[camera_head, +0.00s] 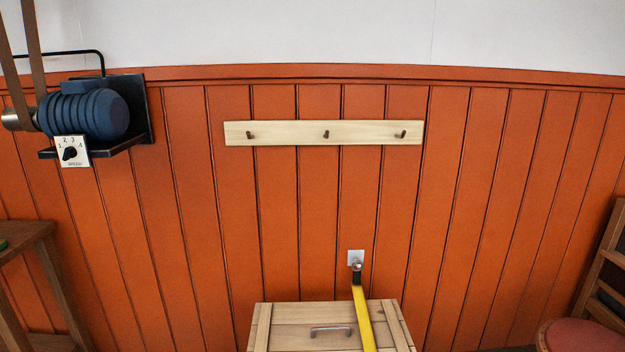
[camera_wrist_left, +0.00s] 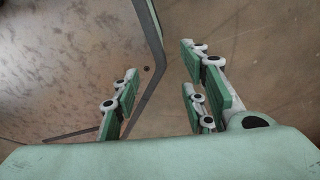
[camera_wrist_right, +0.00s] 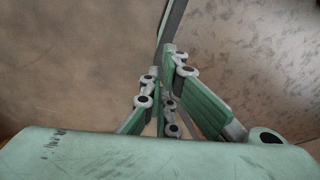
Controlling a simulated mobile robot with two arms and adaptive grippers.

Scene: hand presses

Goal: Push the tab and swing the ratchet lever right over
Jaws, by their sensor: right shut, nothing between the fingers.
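No ratchet lever or tab can be made out in any view. Neither gripper is seen near the strap.
A blue motor (camera_head: 88,112) with a speed dial (camera_head: 72,151) sits on a wall bracket at left. A hook rail (camera_head: 290,133) is on the orange panelled wall. A wooden table (camera_head: 28,235) stands at left, a red-seated chair (camera_head: 578,335) at right.

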